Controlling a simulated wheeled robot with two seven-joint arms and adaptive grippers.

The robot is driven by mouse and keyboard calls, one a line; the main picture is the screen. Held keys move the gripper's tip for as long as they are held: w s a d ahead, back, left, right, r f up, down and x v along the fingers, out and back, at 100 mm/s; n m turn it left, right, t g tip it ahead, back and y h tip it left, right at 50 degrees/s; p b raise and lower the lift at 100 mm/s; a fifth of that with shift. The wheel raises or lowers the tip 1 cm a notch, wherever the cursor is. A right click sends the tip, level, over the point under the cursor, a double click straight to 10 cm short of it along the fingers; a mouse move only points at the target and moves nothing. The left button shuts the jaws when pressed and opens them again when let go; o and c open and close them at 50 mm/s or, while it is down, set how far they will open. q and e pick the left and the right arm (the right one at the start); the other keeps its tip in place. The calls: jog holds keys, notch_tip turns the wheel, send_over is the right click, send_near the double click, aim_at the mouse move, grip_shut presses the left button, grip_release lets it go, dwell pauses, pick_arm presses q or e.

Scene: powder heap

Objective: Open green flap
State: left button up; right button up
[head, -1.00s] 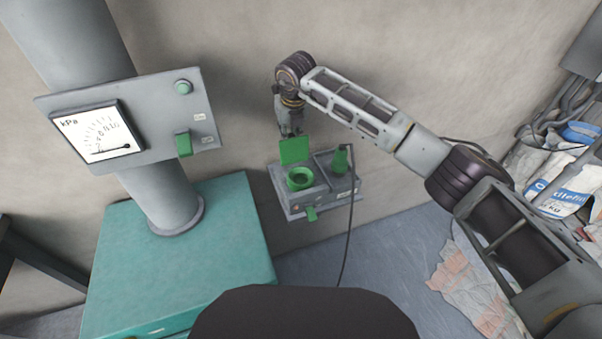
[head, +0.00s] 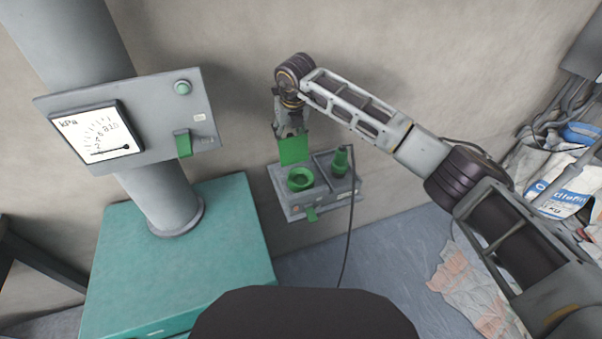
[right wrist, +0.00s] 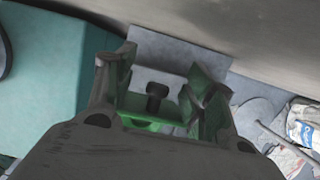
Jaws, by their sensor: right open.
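The green flap (head: 294,149) stands raised at the back of a grey wall box, above a green round socket (head: 301,179). My right gripper (head: 291,130) is just behind and above the flap, close to its upper edge; whether they touch I cannot tell. In the right wrist view the open fingers of my right gripper (right wrist: 160,98) frame green parts and a dark knob between them. The fingers hide part of the box there. My left gripper is not in view.
A grey panel (head: 201,107) with a kPa gauge and a green switch is on the left, above a teal cabinet (head: 185,270). Bags lie at the right.

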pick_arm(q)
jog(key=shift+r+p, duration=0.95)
pick_arm(e)
jog(key=shift+w+a+r, duration=0.1)
jog(key=shift+w+r, duration=0.05)
jog(key=shift+r, duration=1)
jog(key=shift+w+r, duration=0.1)
jog(key=shift+r, duration=1.05)
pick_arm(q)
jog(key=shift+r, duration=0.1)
pick_arm(e)
jog(key=shift+r, duration=0.15)
pick_arm(q)
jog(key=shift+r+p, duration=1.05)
jog(key=shift+p, duration=0.1)
pick_arm(e)
jog(key=shift+r, duration=2.35)
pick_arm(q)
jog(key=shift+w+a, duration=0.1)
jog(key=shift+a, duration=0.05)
pick_arm(e)
jog(key=shift+f, duration=0.1)
